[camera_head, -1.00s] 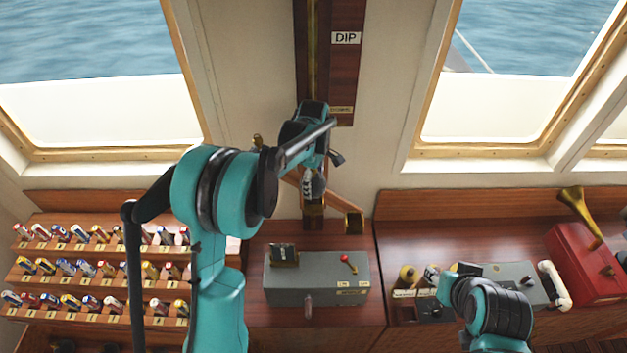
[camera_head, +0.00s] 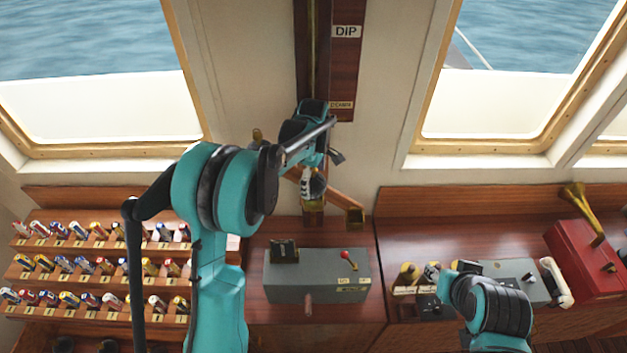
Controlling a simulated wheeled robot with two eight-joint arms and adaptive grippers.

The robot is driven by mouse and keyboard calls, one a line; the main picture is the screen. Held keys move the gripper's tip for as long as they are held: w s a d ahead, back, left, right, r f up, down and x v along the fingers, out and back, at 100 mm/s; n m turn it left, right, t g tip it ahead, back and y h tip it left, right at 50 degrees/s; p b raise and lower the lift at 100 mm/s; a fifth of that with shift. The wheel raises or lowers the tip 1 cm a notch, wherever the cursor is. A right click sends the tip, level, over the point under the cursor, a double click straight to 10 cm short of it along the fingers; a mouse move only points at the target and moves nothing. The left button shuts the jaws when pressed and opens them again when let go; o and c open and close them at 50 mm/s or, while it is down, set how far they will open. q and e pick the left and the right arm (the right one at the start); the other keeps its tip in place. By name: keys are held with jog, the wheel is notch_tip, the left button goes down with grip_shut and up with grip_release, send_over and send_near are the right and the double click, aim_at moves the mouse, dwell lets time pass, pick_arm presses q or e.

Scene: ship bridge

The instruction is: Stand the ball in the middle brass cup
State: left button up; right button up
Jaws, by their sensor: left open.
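My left arm reaches up to the wooden post between the windows. My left gripper (camera_head: 313,188) points down, partly hidden by its own wrist; it is open. A wooden rail slants down to the right behind it. One brass cup (camera_head: 257,137) shows at the rail's upper left, and another brass cup (camera_head: 355,218) at its lower right end. Brass also shows directly under my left gripper, but I cannot make out the middle cup clearly. I cannot pick out the ball. My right gripper (camera_head: 432,273) is low over the right console, its fingers too small to read.
A grey box (camera_head: 318,277) with a red-knobbed lever (camera_head: 346,255) stands on the counter below the post. Racks of small coloured cylinders (camera_head: 75,268) stand at the left. A red box (camera_head: 583,262) with a brass horn and a white handset (camera_head: 556,283) are at the right.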

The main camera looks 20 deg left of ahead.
pick_arm(q)
notch_tip(320, 180, up, 12)
jog(key=shift+r, duration=0.1)
dwell(0.5)
pick_arm(e)
jog(key=shift+f, duration=0.1)
pick_arm(q)
jog(key=s+f+m+t+b, duration=0.3)
jog(key=s+f+m+b, duration=0.5)
jog(key=s+f+b, duration=0.5)
jog(key=s+f+m+t+b, duration=0.4)
jog(key=s+f+m+b, duration=0.4)
jog(key=s+f+b, duration=0.4)
notch_tip(320, 180, down, 8)
jog(key=b, duration=0.5)
jog(key=shift+s+m, duration=0.4)
pick_arm(e)
notch_tip(320, 180, down, 30)
pick_arm(q)
jog(key=shift+a, duration=0.1)
jog(key=shift+c, duration=0.3)
pick_arm(e)
jog(key=shift+f, duration=0.1)
jog(key=shift+c, duration=0.3)
